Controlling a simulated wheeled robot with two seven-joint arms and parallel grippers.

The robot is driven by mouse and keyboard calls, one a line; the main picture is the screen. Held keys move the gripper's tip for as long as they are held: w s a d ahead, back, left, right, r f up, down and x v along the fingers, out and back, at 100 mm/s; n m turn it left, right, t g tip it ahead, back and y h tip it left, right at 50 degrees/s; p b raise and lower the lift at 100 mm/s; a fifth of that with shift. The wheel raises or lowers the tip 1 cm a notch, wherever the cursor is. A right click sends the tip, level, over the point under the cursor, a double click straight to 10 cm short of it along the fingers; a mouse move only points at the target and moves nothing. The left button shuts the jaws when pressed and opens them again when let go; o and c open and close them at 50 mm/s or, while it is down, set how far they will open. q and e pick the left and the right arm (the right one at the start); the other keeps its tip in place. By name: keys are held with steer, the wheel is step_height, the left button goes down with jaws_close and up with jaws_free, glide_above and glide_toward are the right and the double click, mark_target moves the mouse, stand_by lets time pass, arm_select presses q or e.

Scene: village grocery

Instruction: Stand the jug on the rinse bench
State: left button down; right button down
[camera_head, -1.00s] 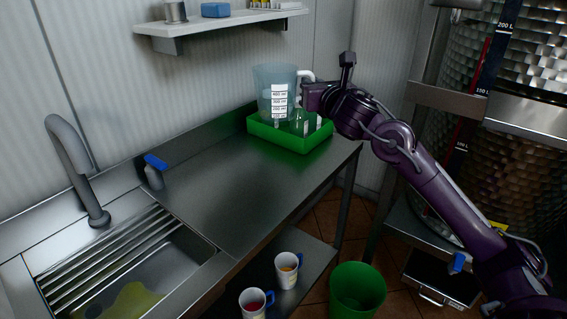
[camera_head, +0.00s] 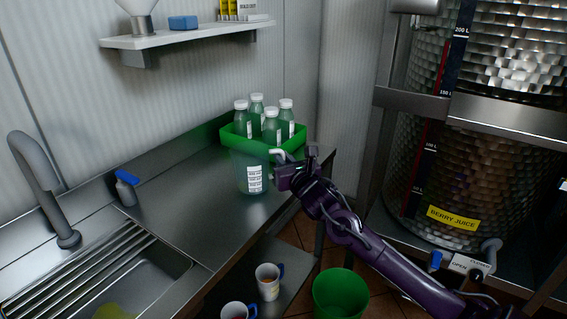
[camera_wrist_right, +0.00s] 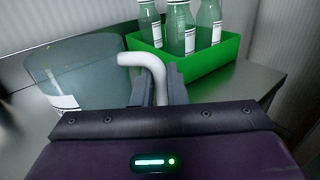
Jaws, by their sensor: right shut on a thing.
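The clear jug (camera_head: 254,176) with a white printed label is upright at the rinse bench (camera_head: 173,207), in front of the green crate. I cannot tell for sure whether its base touches the steel top. My right gripper (camera_head: 284,170) is shut on the jug's white handle, on the jug's right side. In the right wrist view the jug (camera_wrist_right: 78,75) is at the left and its handle (camera_wrist_right: 150,68) runs down between my fingers (camera_wrist_right: 158,88). My left gripper is not in view.
The green crate (camera_head: 291,145) with several capped bottles stands just behind the jug. The sink (camera_head: 140,277) and faucet (camera_head: 45,180) are at left, with a blue-topped bottle (camera_head: 126,189). Bench space left of the jug is clear. A green bin (camera_head: 340,295) stands below.

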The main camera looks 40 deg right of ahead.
steer(key=shift+f, duration=0.45)
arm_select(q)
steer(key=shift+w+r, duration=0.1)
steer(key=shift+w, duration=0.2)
arm_select(e)
steer(key=c, duration=1.5)
jaws_free()
steer(key=shift+f, duration=0.1)
steer(key=shift+o, duration=0.2)
